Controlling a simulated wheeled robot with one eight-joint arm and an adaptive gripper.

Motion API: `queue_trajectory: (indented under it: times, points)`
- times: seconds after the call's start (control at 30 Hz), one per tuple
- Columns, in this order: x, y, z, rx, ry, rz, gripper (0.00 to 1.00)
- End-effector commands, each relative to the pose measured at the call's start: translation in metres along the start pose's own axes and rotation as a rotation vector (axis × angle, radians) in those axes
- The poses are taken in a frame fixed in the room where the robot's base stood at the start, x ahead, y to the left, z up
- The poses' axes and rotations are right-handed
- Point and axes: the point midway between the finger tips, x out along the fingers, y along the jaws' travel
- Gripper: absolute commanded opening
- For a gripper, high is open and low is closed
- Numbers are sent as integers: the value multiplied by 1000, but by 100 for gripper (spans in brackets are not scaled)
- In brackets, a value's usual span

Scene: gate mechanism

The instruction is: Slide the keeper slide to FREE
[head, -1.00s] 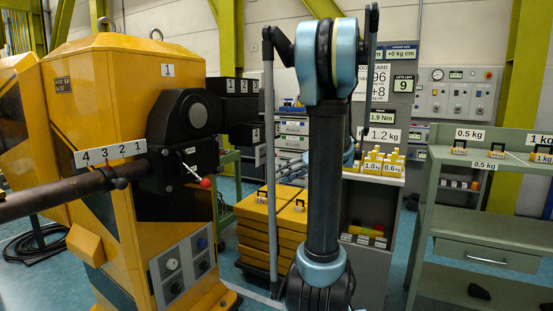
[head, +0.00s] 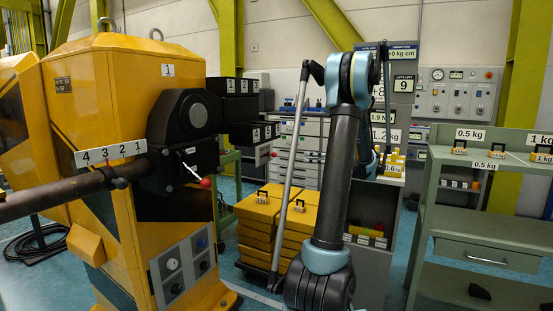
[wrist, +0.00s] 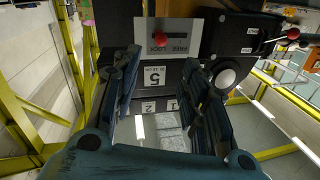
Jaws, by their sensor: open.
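In the wrist view, the keeper slide's red knob (wrist: 160,38) sits at the left end of a dark slot in a pale plate (wrist: 185,35). The plate carries the words LOCK, close to the knob, and FREE, to the right of it in the picture. My gripper (wrist: 162,62) is open, with one dark finger on each side of a "5" label below the plate. The fingers look empty and apart from the knob. In the head view the gripper cannot be made out, and I cannot find the plate there.
A lever with a red ball (wrist: 293,33) stands right of the plate; a similar red-ended lever (head: 205,183) shows on the yellow machine (head: 125,100). Yellow weights (head: 262,205) are stacked behind my arm. A green shelf (head: 490,210) stands at right.

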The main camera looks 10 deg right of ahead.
Motion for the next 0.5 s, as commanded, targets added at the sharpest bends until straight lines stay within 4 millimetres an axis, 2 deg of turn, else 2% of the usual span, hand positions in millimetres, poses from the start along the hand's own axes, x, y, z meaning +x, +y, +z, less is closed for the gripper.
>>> queue_trajectory:
  times: [0.5]
  points:
    - [92,-1,0,2,-2,-3,40]
